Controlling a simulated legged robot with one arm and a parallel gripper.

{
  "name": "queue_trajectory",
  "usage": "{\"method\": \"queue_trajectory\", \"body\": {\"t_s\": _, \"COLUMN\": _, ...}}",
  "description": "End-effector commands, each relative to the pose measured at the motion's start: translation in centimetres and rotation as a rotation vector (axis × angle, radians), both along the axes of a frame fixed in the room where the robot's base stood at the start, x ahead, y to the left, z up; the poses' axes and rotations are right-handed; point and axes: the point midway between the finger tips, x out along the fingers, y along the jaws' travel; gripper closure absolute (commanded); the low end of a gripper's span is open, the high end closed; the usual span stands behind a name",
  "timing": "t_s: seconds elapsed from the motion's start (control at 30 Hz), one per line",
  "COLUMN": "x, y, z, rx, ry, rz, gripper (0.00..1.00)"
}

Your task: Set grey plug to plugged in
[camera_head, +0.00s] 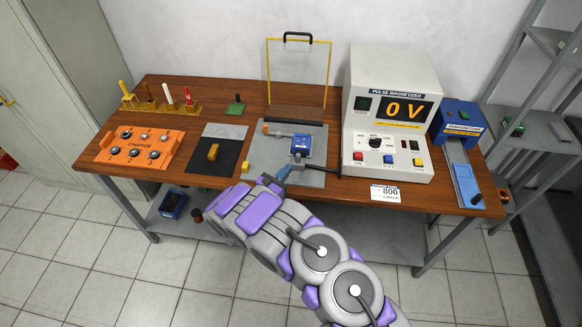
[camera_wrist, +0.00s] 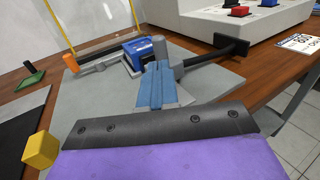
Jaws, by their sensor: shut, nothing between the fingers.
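A blue box (camera_head: 301,146) sits on a grey base plate (camera_head: 262,150) in the middle of the table. A grey upright piece (camera_wrist: 160,48), which looks like the grey plug, stands beside the blue box (camera_wrist: 137,52), just beyond my fingertips. A grey piece with a black bar handle (camera_wrist: 232,48) lies to its right. My gripper (camera_head: 283,173) is shut and empty, low over the front of the plate; its blue fingers (camera_wrist: 156,82) hide part of the grey piece. I cannot tell whether they touch it or whether the plug is seated.
A clear shield with yellow frame (camera_head: 298,75) stands behind the plate. The pulse magnetizer (camera_head: 388,120), showing 0 V, stands to the right. A yellow cube (camera_wrist: 40,149) is left of my gripper. An orange rack (camera_head: 138,146) is far left.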

Motion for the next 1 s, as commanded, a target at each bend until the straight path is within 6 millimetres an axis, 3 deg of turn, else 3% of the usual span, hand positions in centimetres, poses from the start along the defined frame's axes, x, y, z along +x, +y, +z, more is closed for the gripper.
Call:
{"method": "queue_trajectory", "body": {"t_s": 0.3, "x": 2.9, "y": -1.7, "z": 0.0, "rx": -0.001, "ry": -0.003, "rz": -0.001, "gripper": 1.00}}
{"method": "queue_trajectory", "body": {"t_s": 0.77, "x": 3.5, "y": -1.8, "z": 0.0, "rx": -0.001, "ry": -0.003, "rz": -0.001, "gripper": 1.00}}
{"method": "queue_trajectory", "body": {"t_s": 1.0, "x": 6.2, "y": -1.9, "z": -0.1, "rx": 0.004, "ry": -0.005, "rz": -0.002, "gripper": 1.00}}
